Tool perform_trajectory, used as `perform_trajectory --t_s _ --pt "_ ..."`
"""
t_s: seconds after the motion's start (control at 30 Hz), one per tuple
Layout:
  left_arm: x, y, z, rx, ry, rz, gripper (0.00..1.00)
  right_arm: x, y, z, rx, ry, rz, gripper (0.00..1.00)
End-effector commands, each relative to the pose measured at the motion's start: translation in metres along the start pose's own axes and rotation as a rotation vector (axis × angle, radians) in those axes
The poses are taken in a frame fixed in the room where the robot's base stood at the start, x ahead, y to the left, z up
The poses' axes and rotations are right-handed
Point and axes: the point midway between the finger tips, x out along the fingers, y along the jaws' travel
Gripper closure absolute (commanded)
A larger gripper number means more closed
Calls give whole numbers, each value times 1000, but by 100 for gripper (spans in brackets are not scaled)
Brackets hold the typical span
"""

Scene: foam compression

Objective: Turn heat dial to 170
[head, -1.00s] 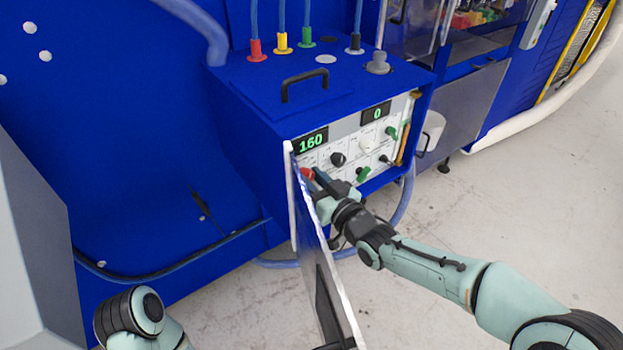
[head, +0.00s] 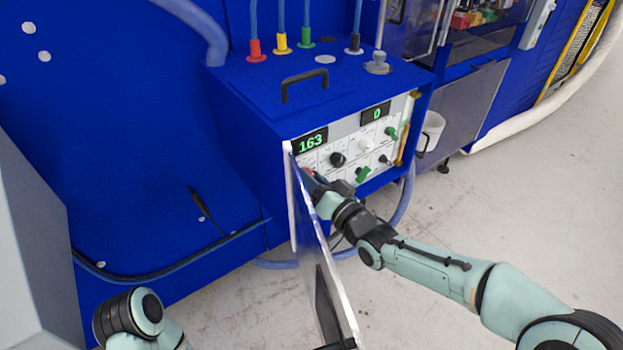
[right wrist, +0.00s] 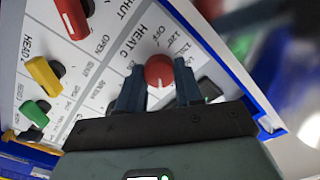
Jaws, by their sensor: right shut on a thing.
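The heat dial (right wrist: 159,70) is a round red knob beside the "HEAT C" lettering in the right wrist view. My right gripper (right wrist: 159,84) is shut on it, one dark blue finger on each side. In the head view my right gripper (head: 312,180) is at the lower left of the control panel (head: 350,148) and mostly covers the dial. The left green display (head: 312,142) above it reads 163. My left gripper is out of view; only part of my left arm shows at the bottom left.
An open door panel (head: 318,265) stands edge-on just left of my right gripper. A second display (head: 375,113) reads 0. A blue hose hangs below the box.

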Motion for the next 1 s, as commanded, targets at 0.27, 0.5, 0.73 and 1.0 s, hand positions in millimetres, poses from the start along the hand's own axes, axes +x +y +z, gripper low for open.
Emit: perform_trajectory --t_s 0.27,0.5,0.73,1.0 --pt "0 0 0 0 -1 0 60 0 0 0 11 1 0 95" --pt "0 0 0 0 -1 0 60 0 0 0 10 1 0 39" --pt "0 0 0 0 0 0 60 0 0 0 9 1 0 39" --pt "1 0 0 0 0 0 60 -21 1 -1 7 2 4 39"
